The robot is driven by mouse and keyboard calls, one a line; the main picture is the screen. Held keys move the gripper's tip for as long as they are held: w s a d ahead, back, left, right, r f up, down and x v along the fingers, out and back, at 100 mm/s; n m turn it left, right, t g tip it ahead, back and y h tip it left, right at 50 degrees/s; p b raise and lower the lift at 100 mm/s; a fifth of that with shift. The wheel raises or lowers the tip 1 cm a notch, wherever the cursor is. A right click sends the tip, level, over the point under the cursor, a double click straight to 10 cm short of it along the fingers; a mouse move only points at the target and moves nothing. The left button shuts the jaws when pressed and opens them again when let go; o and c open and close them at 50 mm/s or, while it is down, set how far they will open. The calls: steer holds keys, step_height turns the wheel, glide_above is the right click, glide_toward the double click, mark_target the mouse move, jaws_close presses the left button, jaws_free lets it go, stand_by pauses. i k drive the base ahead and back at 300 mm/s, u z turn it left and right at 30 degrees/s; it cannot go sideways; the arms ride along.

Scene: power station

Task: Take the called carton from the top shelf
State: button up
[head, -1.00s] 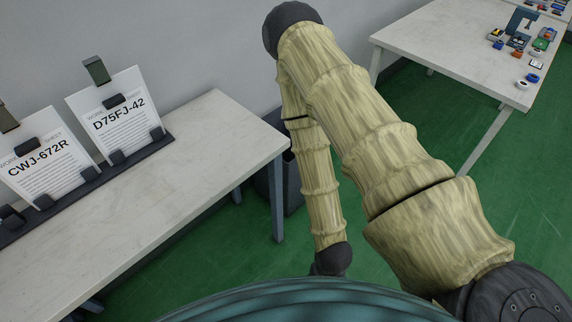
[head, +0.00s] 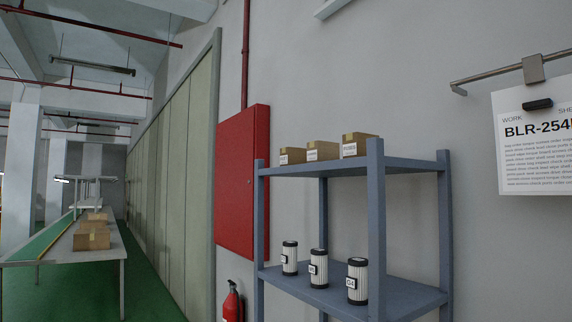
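A blue-grey shelf rack (head: 412,164) stands against the wall right of centre in the head view. Three small brown cartons with white labels sit in a row on its top shelf: a left carton (head: 291,156), a middle carton (head: 322,151) and a right carton (head: 357,146). Their label text is too small to read. A work sheet (head: 540,150) reading "BLR-254", with its last characters cut off, hangs from a wall bracket at the right edge. My gripper is not in view.
The lower shelf holds three white canisters with black ends (head: 319,268). A red cabinet (head: 240,185) hangs on the wall, with a fire extinguisher (head: 232,302) below it. A conveyor table with brown boxes (head: 92,238) stands at left. Green floor (head: 150,285) lies open between.

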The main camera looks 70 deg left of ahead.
mark_target(288, 156)
steer(key=z, duration=1)
steer(key=k, duration=1.35)
steer(key=u, duration=2.15)
